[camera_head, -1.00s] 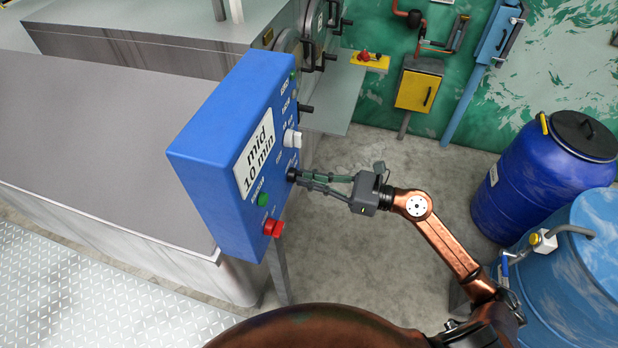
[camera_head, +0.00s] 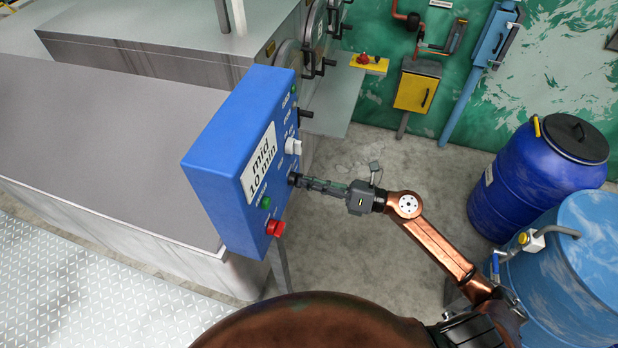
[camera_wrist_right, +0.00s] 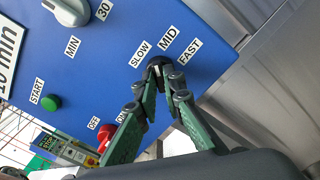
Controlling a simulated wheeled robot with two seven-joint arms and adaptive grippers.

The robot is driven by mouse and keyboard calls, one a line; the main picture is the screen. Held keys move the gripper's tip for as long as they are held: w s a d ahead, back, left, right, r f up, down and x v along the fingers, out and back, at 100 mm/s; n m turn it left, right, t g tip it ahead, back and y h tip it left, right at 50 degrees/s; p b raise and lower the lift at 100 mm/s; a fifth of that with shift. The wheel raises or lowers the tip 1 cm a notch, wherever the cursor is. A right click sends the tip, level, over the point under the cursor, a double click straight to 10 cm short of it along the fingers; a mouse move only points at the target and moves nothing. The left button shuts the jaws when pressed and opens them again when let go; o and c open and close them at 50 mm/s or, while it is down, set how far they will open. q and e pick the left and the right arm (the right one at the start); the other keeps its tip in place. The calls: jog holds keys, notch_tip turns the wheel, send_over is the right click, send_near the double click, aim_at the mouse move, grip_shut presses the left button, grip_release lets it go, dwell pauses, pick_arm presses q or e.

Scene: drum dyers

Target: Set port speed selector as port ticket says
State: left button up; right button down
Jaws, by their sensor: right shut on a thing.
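The ticket (camera_head: 263,163) on the front of the blue control box (camera_head: 225,150) reads "mid 10 min". The speed selector is a small black knob (camera_wrist_right: 156,64) with the labels SLOW, MID and FAST around its upper side in the wrist view. My right gripper (camera_head: 301,182) is shut on this knob, with one finger on each side. The fingers hide part of the knob, so I cannot tell for sure which label it points at. My left gripper is not in view.
A pale time knob (camera_head: 293,146) sits above the selector on the box. A green START button (camera_head: 265,202) and a red knob (camera_head: 275,228) sit below it. Blue barrels (camera_head: 540,175) stand at the right. The floor between is clear.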

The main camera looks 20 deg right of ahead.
jog(key=shift+r+m+p, duration=0.1)
jog(key=shift+m+p, duration=1.5)
jog(key=shift+m, duration=0.5)
jog(key=c, duration=2)
grip_release()
jog(key=shift+c, duration=0.2)
jog(key=v, duration=1.2)
